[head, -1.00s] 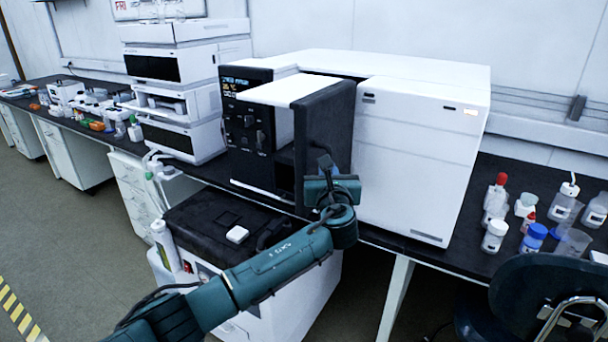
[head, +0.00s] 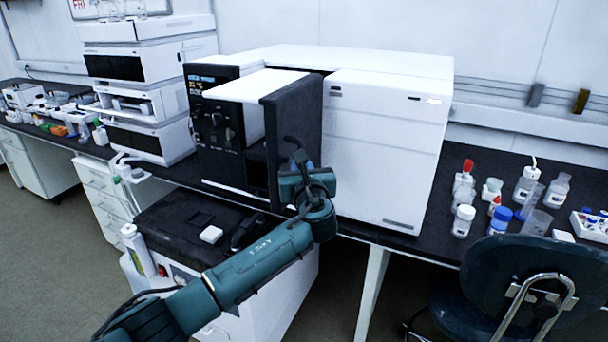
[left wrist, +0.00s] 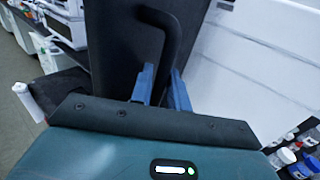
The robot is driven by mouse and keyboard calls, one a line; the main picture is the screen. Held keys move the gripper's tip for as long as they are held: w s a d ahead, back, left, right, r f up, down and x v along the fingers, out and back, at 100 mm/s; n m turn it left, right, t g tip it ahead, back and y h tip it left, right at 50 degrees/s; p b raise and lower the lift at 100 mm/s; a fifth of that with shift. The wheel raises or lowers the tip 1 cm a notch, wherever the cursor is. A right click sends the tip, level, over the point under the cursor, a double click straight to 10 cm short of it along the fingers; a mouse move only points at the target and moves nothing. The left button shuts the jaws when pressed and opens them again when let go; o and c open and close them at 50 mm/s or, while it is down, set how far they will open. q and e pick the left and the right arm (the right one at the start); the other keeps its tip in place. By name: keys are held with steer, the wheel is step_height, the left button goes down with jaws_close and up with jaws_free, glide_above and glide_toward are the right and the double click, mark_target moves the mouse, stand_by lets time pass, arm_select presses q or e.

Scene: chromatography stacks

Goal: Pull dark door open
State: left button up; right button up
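The dark door (head: 306,112) is a tall black panel standing out from the front of the white instrument (head: 385,155), beside its dark control panel. It fills the upper middle of the left wrist view (left wrist: 120,45), with a black bar handle (left wrist: 175,30) curving down its face. My left gripper (left wrist: 163,82) has its two blue fingers on either side of the handle's lower part, with little gap, and looks shut on it. In the head view my left gripper (head: 300,180) is at the door's lower front and hides part of it. My right gripper is not in view.
Bottles and vials (head: 463,205) stand on the black bench to the right. A dark chair (head: 525,275) is at the lower right. A black-topped white cabinet (head: 185,215) is below my arm. Stacked white modules (head: 150,95) stand to the left.

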arm_select(q)
steer(key=v, duration=1.3)
steer(key=shift+b, duration=0.35)
steer(key=shift+f, duration=0.1)
steer(key=s+a+f+n+g+h, duration=0.1)
steer(key=s+a+f+n+g, duration=0.35)
steer(key=s+f+n, duration=0.35)
steer(key=s+a+f+n+g+h, duration=0.2)
steer(key=s+a+f+n+g, duration=0.3)
steer(key=f+n, duration=0.4)
steer(key=s+a+f+n+g+h, duration=0.1)
steer(key=s+a+f+n+g, duration=0.2)
steer(key=s+n, duration=0.55)
steer(key=s+a+f+n+g+h, duration=0.1)
steer(key=s+a+f+n, duration=0.3)
steer(key=s, duration=0.7)
steer(key=w+d+f+t+h, duration=0.2)
steer(key=w+d+f+t, duration=0.3)
steer(key=t, duration=0.1)
steer(key=shift+n+t+h+p, duration=0.35)
steer(key=shift+h+p, duration=0.05)
steer(key=shift+w+a+f, duration=0.15)
